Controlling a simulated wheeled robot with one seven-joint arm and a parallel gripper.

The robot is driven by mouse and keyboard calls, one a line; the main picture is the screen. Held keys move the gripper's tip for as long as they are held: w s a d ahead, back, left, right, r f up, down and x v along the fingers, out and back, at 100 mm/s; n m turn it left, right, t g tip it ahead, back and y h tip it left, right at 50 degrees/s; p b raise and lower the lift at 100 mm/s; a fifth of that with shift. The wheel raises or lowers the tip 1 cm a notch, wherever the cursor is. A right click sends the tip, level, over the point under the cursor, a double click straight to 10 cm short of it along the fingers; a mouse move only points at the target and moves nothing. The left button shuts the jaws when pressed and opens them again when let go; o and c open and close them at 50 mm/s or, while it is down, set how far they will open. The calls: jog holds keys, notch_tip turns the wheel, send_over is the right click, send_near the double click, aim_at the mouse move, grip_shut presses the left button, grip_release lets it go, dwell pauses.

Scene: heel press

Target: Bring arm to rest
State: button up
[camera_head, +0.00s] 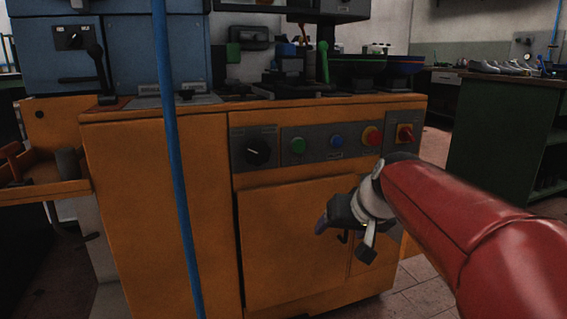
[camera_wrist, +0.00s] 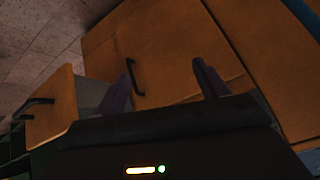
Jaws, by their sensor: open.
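My gripper (camera_head: 338,236) hangs at the end of my red arm, in front of the orange machine cabinet (camera_head: 150,200), at the height of its lower doors. In the wrist view my gripper (camera_wrist: 165,80) shows two dark purple fingers spread apart with nothing between them. Behind the fingers is an orange door with a black handle (camera_wrist: 134,78). I cannot tell the exact gap between the fingers and the door; no contact shows.
The cabinet's panel holds a black knob (camera_head: 257,151), a green button (camera_head: 298,145), a blue button (camera_head: 337,141) and red switches. A blue vertical pole (camera_head: 172,130) stands in front at left. A green bench (camera_head: 490,140) stands at right, with tiled floor (camera_head: 425,292) between.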

jog(key=s+d+f+h, duration=0.1)
jog(key=s+f, duration=0.2)
jog(key=s, duration=0.5)
jog(key=s+d+f+g+h+p, duration=0.1)
jog(key=s+f, duration=0.2)
jog(key=s, duration=0.4)
jog(key=s+d+f+h, duration=0.15)
jog(key=s+f, duration=0.25)
jog(key=s, duration=0.4)
notch_tip(320, 180, up, 13)
jog(key=p, duration=1.2)
jog(key=shift+w+y, duration=0.25)
jog(key=shift+y, duration=0.1)
